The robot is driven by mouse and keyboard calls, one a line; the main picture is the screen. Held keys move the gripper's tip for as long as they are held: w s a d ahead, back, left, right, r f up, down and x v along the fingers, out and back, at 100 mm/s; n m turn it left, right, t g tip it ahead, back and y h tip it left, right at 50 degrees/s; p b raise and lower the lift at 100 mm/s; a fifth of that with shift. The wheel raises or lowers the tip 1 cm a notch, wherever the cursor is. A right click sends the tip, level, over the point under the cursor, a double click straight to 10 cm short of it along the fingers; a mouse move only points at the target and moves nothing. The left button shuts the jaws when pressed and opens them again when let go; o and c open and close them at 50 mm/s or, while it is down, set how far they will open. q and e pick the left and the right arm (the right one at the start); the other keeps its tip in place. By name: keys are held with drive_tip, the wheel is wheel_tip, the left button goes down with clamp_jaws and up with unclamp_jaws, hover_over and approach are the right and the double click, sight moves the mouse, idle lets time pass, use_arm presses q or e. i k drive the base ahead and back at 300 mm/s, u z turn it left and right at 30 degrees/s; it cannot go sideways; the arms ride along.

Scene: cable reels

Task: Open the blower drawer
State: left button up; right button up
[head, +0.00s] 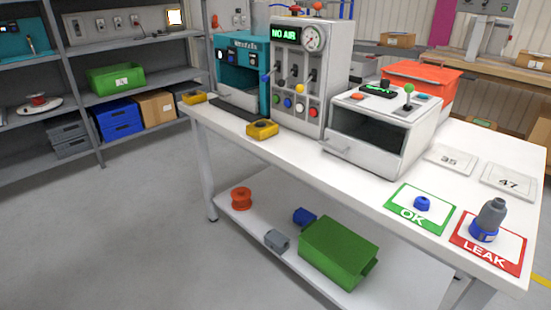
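A white machine (407,111) stands on the white workbench, with a green-knobbed lever, a red button and a small dark display on top. A pale front panel with a small handle (336,149) sits low on its front, below a dark area. I cannot tell for sure that this is the blower drawer, or how far it is out. A teal machine (226,53) at the far left of the bench has a dark opening with a pale tray-like part (238,98) low in it. Neither of my grippers is in view.
A tall panel reading NO AIR (297,70) stands between the machines. Yellow blocks (262,129) lie near the bench edge. OK (411,214) and LEAK (484,254) mats carry blue and grey parts. A green bin (339,252) sits on the lower shelf. The left floor is clear.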

sight(374, 146)
drive_tip(key=u, duration=1.2)
drive_tip(key=i, duration=0.25)
drive_tip(key=z, duration=0.9)
drive_tip(key=i, duration=0.7)
drive_tip(key=z, duration=0.75)
